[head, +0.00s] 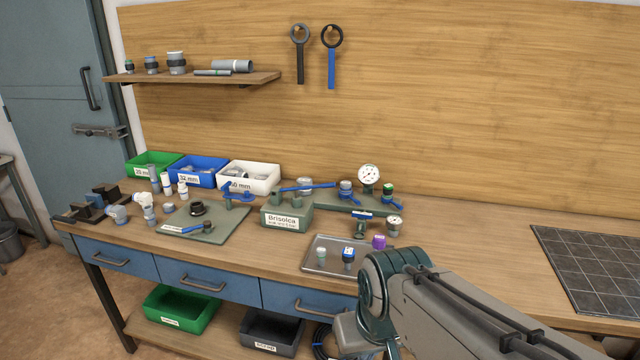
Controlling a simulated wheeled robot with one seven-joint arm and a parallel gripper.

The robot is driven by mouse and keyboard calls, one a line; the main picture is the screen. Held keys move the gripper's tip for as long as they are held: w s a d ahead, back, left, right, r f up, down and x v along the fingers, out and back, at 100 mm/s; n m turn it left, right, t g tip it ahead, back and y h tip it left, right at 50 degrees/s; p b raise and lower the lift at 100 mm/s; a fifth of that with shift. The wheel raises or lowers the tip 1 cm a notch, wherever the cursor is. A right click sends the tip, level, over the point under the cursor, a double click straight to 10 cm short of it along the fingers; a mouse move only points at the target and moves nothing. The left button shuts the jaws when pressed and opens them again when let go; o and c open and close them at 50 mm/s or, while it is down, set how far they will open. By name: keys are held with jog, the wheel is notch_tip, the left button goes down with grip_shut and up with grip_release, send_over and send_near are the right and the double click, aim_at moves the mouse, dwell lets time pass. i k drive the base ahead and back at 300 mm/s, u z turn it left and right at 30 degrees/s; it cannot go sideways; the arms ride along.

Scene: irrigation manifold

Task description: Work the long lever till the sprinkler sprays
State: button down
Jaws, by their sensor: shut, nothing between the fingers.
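A long blue lever (310,187) lies nearly level above a grey-green box labelled "Brisolca" (287,217), at the left end of the manifold's green base (335,206). Shorter blue handles sit nearby, one below a blue-topped fitting (346,187) and one by a green-topped fitting (388,190). A round white gauge (369,175) stands on the manifold. I cannot tell which fitting is the sprinkler, and no spray shows. My arm reaches in from the lower right and bends down in front of the bench; my gripper is outside the view.
A metal tray (318,268) with small fittings lies in front of the manifold. A green mat (230,222) with parts lies to the left. Green, blue and white bins (250,177) stand behind. The bench right of the manifold is clear up to a dark grid mat (590,265).

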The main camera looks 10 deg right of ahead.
aim_at(329, 185)
jog(key=u, duration=0.05)
jog(key=i, duration=1.1)
jog(key=z, duration=0.3)
